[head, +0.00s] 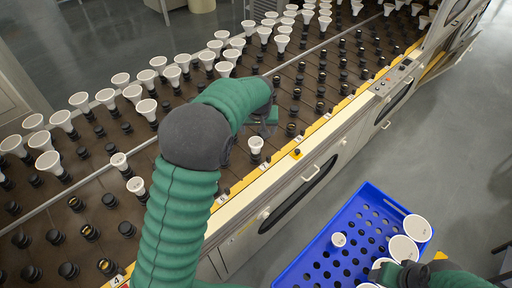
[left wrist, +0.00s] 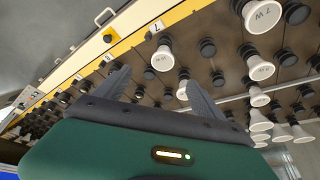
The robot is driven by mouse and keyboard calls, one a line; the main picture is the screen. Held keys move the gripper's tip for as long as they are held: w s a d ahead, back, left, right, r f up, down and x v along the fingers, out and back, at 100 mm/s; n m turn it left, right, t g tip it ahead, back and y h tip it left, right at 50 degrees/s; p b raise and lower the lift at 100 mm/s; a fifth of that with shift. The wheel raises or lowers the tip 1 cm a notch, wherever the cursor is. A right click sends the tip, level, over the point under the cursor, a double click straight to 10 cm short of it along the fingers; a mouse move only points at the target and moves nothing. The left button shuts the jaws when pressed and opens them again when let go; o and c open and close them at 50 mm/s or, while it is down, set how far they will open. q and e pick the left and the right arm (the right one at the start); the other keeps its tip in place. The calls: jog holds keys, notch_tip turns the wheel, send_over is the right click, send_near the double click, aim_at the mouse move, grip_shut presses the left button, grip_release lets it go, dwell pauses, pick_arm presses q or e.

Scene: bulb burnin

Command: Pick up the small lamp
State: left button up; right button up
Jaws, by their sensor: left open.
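A small white lamp (head: 256,145) stands upright in a black socket near the front edge of the rack. My left gripper (head: 262,128) is right beside and above it, partly hidden by my green arm. In the left wrist view the left gripper's fingers (left wrist: 157,78) are spread with nothing between them. A small lamp (left wrist: 162,58) shows beyond the gap between the fingertips, apart from them. Two more small lamps, one (head: 120,161) and another (head: 137,186), stand farther left on the rack. My right gripper (head: 412,274) is at the lower right by the crate; its fingers are unclear.
A blue crate (head: 300,263) with holes holds one small lamp (head: 338,240) and several large white lamps (head: 403,249). Large lamps fill the rack's back rows (head: 172,74). Many black sockets are empty. A yellow edge and cream panel (head: 315,165) border the rack's front.

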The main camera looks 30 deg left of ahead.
aim_at(256, 142)
pick_arm(q)
jog(key=x, duration=1.1)
jog(key=shift+w+a, duration=0.2)
jog(key=shift+w, duration=0.05)
jog(key=x, duration=0.4)
jog(key=shift+s+a+f, duration=0.1)
jog(key=shift+a+f, duration=0.2)
jog(key=shift+a, duration=0.1)
jog(key=shift+a+f, duration=0.1)
jog(key=shift+f, duration=0.25)
jog(key=shift+r, duration=0.15)
jog(key=c, duration=1.5)
